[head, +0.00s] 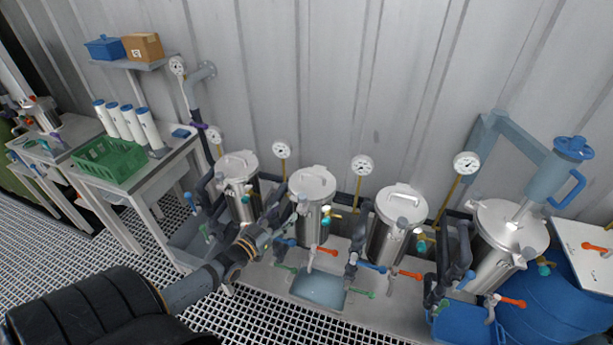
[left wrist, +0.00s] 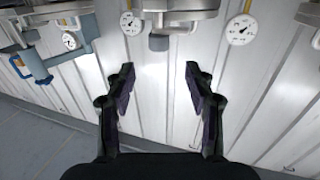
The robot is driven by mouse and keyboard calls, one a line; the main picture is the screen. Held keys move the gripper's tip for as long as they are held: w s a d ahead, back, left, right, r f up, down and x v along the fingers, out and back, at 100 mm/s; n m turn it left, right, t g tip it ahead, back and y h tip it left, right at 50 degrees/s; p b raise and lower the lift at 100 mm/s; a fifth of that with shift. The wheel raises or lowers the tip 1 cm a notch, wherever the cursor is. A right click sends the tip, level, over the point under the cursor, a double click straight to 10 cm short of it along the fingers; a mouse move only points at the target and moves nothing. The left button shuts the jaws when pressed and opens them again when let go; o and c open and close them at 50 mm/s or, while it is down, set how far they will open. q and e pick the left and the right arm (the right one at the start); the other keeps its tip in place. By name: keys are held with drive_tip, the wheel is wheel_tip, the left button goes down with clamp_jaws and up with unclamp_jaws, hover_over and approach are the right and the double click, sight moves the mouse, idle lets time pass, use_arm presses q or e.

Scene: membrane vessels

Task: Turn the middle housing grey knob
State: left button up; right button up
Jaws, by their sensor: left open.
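The middle housing (head: 311,184) is a steel cylinder with a domed lid, between two similar housings. Its grey knob (head: 302,206) sits at the front just below the lid, partly hidden by my gripper. My left gripper (head: 287,214) reaches in from the lower left, close to this knob. In the left wrist view, the two dark fingers (left wrist: 159,72) are spread apart with nothing between them. A round grey knob (left wrist: 159,42) shows just beyond the tips, roughly centred between them. Contact is not visible. My right gripper is not in view.
Steel housings stand to the left (head: 239,165) and right (head: 401,198), with a larger one (head: 508,227) farther right. Pressure gauges (head: 362,165) rise behind. Red-handled valves (head: 327,251) and a pale blue basin (head: 320,287) lie below. A green crate (head: 108,160) is on the left table.

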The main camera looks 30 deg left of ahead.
sight(302, 195)
use_arm(q)
drive_tip(key=w+b, duration=0.2)
drive_tip(key=w, duration=0.1)
drive_tip(key=w+b, duration=0.2)
drive_tip(key=w, duration=0.1)
drive_tip(key=w+b, duration=0.2)
drive_tip(key=w, duration=0.1)
drive_tip(key=shift+w+d+f+b, duration=0.15)
drive_tip(key=shift+d+f+b, duration=0.2)
drive_tip(key=shift+d+b, duration=0.05)
drive_tip(key=shift+w+r+b, duration=0.3)
drive_tip(key=shift+w+r, duration=0.1)
clamp_jaws()
drive_tip(key=r+n+y+p, duration=0.1)
drive_tip(key=p, duration=0.7)
drive_tip(key=shift+w+r+y+p, duration=0.1)
drive_tip(key=shift+y+p, duration=0.3)
drive_tip(key=shift+f+p, duration=0.35)
drive_tip(key=shift+p, duration=0.15)
drive_tip(key=shift+f, duration=0.25)
